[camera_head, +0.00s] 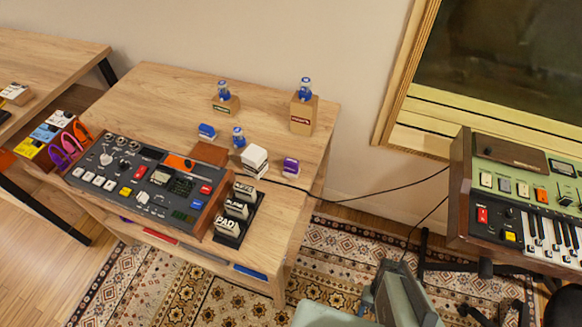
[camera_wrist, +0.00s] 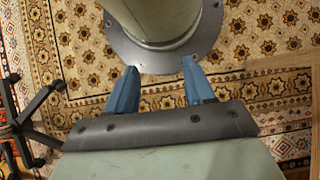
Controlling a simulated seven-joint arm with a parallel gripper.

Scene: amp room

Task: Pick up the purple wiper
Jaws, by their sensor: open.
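A small purple and white block (camera_head: 291,167), which looks like the purple wiper, sits on the wooden desk (camera_head: 165,85) near its right edge, just right of a white box. It is not in the wrist view. My gripper (camera_wrist: 160,84) shows in the wrist view with two blue fingers spread apart and no task object between them. Part of my pale green arm shows at the bottom right of the head view, well away from the block and past the desk's right side. The fingertips are not clear there.
A mixer console (camera_head: 145,185) and a black rack of lettered blocks (camera_head: 236,212) fill the desk's front. A white box (camera_head: 254,160), blue block (camera_head: 207,131), figurines and a cardboard box (camera_head: 303,114) stand nearby. A dark cable passes beside the purple block. A keyboard (camera_head: 525,200) stands right.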

